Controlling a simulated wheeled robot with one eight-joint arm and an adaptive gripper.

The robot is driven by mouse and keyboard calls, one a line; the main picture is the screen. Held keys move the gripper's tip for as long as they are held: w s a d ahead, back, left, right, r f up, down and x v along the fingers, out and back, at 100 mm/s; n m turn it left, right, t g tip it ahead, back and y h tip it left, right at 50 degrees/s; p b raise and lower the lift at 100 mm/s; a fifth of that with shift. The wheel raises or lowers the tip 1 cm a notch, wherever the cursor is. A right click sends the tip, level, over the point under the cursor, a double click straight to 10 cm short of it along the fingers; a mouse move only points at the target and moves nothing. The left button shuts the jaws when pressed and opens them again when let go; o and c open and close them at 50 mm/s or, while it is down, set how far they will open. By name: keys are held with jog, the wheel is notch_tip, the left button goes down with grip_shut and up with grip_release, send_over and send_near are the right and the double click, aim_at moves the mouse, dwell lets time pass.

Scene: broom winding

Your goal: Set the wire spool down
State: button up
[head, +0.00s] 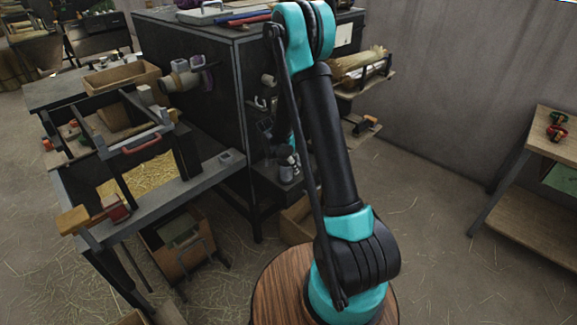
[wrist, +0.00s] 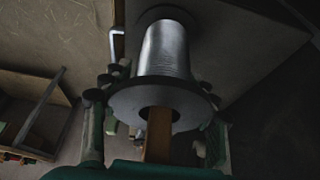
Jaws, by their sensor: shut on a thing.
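The wire spool (wrist: 165,50) fills the upper middle of the wrist view. It is wound with grey wire and has a dark round flange (wrist: 125,98) with a centre hole facing the camera. My gripper (wrist: 155,125) is shut on the spool, with a finger on each side of the near flange. A brown wooden strip (wrist: 158,145) shows at the hole; I cannot tell how it is joined to the spool. In the head view my arm hides much of the gripper area, and the spool is not clear there.
A black cabinet (head: 190,60) stands behind my arm. To its left is a workbench with a wooden tray (head: 120,77) and a red-handled frame (head: 140,145). A wooden side table (head: 555,135) stands at the right. The floor (head: 440,220) between is open, with scattered straw.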

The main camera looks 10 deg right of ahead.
jog(key=o, duration=1.6)
jog(key=v, duration=1.2)
jog(key=shift+w+d, duration=0.1)
jog(key=shift+d, duration=0.05)
jog(key=shift+r, duration=0.2)
jog(key=s+d+r+n+y, duration=0.1)
jog(key=s+d+n, duration=0.1)
jog(key=s, duration=0.7)
jog(key=s+d+n+t+y, duration=0.1)
jog(key=s+n, duration=0.4)
jog(key=s, duration=0.5)
jog(key=s+d+r+n+y, duration=0.1)
jog(key=s+d+n, duration=0.2)
jog(key=s, duration=0.6)
jog(key=shift+s+r+n+y, duration=0.2)
jog(key=shift+r+n+y, duration=0.15)
jog(key=shift+n+y, duration=0.05)
